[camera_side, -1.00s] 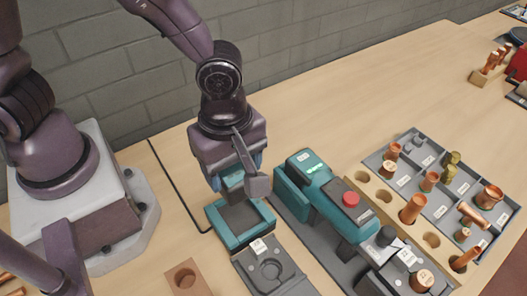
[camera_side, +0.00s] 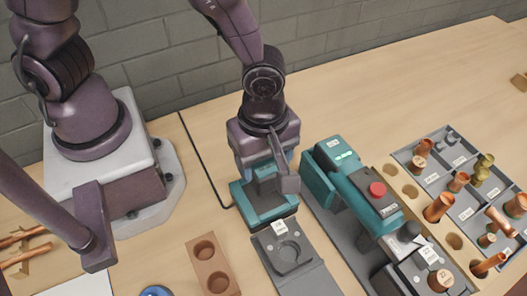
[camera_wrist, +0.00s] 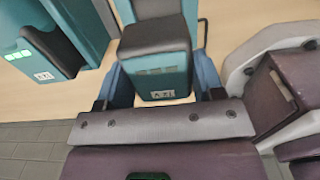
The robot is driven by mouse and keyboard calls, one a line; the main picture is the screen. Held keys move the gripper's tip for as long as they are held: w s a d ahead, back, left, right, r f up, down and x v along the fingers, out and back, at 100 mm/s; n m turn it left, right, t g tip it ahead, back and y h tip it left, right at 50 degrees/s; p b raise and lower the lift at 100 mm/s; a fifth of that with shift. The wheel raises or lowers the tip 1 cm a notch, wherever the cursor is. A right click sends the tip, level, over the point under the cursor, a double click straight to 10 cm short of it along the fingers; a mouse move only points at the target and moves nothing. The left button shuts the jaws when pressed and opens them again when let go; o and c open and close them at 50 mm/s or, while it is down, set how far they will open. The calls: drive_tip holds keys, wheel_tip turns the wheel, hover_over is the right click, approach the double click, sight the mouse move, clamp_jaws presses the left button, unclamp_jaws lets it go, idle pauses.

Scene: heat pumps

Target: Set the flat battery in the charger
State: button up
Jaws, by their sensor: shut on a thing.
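The flat battery is a teal block with a dark grey top (camera_wrist: 157,75), a small label and unlit indicator bars in the wrist view. My gripper (camera_side: 264,178) is shut on it, with a blue finger on each side. In the side view the gripper is upright over the charger (camera_side: 264,216), a low teal open box with a grey recess. The battery is at or just above the charger's opening. The gripper hides much of it, so I cannot tell whether it touches the bottom.
Right of the charger stands a teal machine with a red button (camera_side: 377,189) and green-lit indicators. A grey compartment tray (camera_side: 457,180) holds copper fittings.

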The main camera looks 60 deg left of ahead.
drive_tip(key=shift+f, duration=1.55)
drive_tip(key=shift+f, duration=1.95)
drive_tip(key=o, duration=1.2)
drive_tip(key=shift+o, duration=0.2)
